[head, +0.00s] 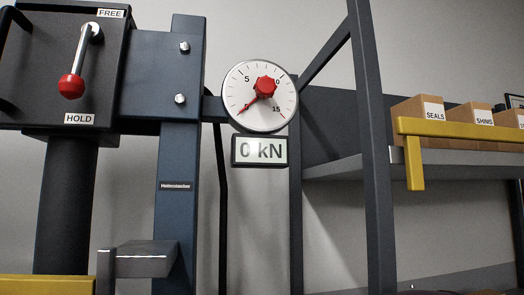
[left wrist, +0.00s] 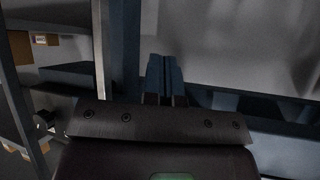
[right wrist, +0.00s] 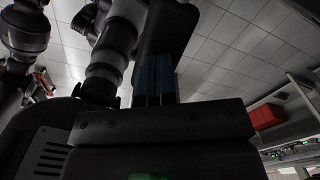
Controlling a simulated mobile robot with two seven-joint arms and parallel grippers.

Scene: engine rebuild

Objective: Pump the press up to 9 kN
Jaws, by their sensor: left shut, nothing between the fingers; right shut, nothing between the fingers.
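The press gauge (head: 283,112) has a white dial with a red hub and a red needle pointing to the lower left, below the 5. The readout under it (head: 260,151) shows 0 kN. The valve lever (head: 82,55) on the dark press housing hangs down, its red knob toward the HOLD label (head: 80,119) and away from the FREE label (head: 110,13). I cannot make out a pump handle. My left gripper (left wrist: 164,75) is shut and empty in the left wrist view. My right gripper (right wrist: 155,78) is shut and empty in the right wrist view. Neither shows in the head view.
The blue press upright (head: 176,215) stands left of the gauge, with a dark cylinder (head: 65,200) beside it. A grey block (head: 147,262) juts out low in front. At right, a shelf (head: 450,158) with a yellow bar (head: 455,130) holds cardboard boxes (head: 422,108), including SEALS and SHIMS.

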